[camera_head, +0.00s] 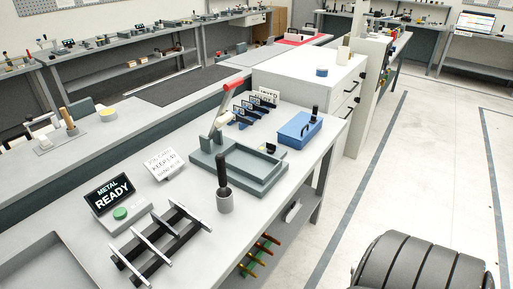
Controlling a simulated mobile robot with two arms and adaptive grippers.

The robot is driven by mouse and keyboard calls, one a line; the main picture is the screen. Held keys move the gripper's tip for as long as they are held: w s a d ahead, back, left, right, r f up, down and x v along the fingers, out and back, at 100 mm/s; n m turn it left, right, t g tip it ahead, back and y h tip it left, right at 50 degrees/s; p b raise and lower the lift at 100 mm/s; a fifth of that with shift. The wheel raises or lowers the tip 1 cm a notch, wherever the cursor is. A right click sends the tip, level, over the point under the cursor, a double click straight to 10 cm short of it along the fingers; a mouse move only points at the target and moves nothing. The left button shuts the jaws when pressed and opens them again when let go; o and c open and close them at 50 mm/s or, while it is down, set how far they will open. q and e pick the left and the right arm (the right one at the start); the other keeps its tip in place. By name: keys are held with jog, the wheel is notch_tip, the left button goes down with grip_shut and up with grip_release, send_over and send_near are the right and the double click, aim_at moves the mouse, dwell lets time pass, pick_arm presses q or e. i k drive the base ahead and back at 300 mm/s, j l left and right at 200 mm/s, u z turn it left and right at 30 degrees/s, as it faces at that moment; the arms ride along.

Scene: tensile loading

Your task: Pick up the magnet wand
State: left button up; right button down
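A black-handled tool (222,170), which looks like the magnet wand, stands upright in a small grey cup (225,203) on the grey workbench (228,250). Its lower end is hidden inside the cup. Neither of my grippers is in view, and nothing is seen touching the tool.
Behind the cup is a grey frame fixture (262,185) with a red-handled lever (234,86). In front is a dark rack (165,243) with light bars. A "METAL READY" sign (110,192), a grey tray (45,265) and a blue box (298,131) share the bench.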

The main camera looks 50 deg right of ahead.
aim_at(220, 161)
jog(key=z, duration=1.15)
